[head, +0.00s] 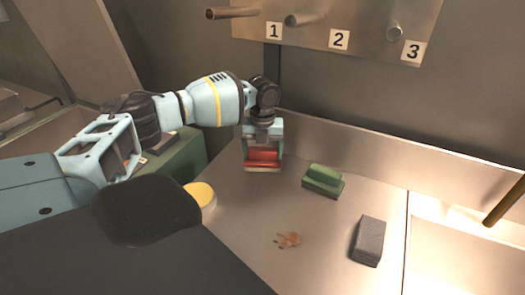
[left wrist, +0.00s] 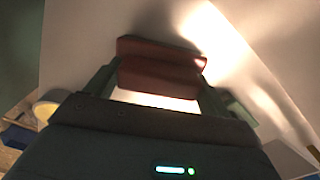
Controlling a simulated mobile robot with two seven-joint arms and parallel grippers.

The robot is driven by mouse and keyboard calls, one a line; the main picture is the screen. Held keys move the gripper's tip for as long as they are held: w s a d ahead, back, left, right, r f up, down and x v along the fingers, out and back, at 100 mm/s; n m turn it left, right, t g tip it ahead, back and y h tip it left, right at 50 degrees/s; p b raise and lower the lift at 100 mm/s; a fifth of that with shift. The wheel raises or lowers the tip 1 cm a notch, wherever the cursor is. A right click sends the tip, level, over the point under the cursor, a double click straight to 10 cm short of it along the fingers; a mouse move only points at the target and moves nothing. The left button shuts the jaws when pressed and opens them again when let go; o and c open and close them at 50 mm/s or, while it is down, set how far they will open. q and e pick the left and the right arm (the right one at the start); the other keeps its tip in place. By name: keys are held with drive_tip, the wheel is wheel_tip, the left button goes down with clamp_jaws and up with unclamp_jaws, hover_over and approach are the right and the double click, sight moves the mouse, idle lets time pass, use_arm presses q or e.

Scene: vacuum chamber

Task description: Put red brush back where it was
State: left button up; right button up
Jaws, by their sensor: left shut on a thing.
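The red brush (head: 262,157) is between the fingers of my left gripper (head: 262,150), which is shut on it. It also shows in the left wrist view (left wrist: 160,68), with a finger on each side. In the head view the brush is at or just above the metal surface, near its back left; I cannot tell whether it touches. Its bristle edge points down. My right gripper is in neither view.
A green brush (head: 323,181) lies right of the gripper, and a grey block (head: 368,240) nearer the front right. A brown stain (head: 287,240) marks the surface (head: 255,215). A yellow round thing (head: 201,194) and a green box (head: 180,162) are left. Numbered pegs are on a panel (head: 365,15) behind.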

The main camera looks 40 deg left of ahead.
sight(263, 149)
use_arm(q)
drive_tip(key=shift+f, duration=0.1)
drive_tip(key=o, duration=0.9)
drive_tip(key=shift+o, duration=0.2)
wheel_tip(263, 149, up, 12)
